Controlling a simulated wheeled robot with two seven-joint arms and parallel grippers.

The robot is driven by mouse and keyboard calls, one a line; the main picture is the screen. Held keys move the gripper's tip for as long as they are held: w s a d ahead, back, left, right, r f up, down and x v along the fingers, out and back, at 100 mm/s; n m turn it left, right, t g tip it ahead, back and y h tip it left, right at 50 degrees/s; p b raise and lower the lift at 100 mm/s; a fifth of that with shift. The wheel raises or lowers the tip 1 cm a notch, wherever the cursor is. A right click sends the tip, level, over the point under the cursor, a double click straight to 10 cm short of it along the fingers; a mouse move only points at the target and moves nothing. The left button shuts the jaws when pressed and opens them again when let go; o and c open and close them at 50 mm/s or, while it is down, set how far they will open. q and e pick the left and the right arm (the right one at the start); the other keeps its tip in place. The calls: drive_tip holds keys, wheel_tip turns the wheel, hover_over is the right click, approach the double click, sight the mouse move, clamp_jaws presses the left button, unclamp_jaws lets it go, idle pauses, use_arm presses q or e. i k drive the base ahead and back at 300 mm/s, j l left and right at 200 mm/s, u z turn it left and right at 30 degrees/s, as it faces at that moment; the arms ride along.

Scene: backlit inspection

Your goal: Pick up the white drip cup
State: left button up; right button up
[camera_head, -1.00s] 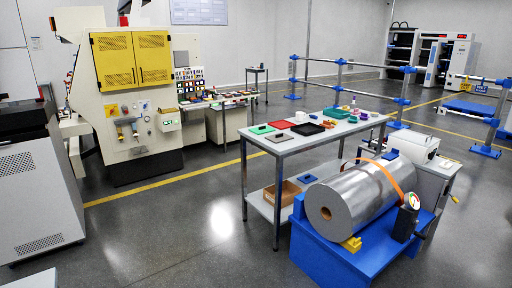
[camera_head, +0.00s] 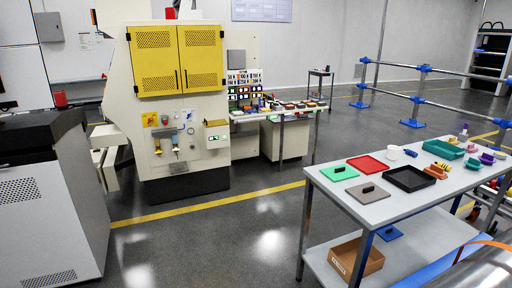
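A small white cup (camera_head: 395,153) stands upright on the grey table (camera_head: 375,206), toward its back edge. It is between the red tray and the teal tray, behind the black tray. Neither of my grippers shows in the head view, so their state cannot be seen.
On the table are a green plate (camera_head: 339,173), a red tray (camera_head: 368,164), a grey plate (camera_head: 366,193), a black tray (camera_head: 409,179) and a teal tray (camera_head: 443,149). A cardboard box (camera_head: 357,262) sits on the lower shelf. Open floor (camera_head: 220,245) lies left of the table.

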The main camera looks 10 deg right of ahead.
sight(393, 153)
drive_tip(key=i+j, duration=0.1)
drive_tip(key=i, duration=0.85)
drive_tip(key=i+j, duration=0.1)
drive_tip(key=i, duration=0.8)
drive_tip(key=i+z, duration=0.4)
drive_tip(key=i+j+z, duration=0.2)
drive_tip(key=i+z, duration=0.2)
drive_tip(key=i+j+z, duration=0.2)
drive_tip(key=z, duration=0.25)
drive_tip(key=i+j+z, duration=0.4)
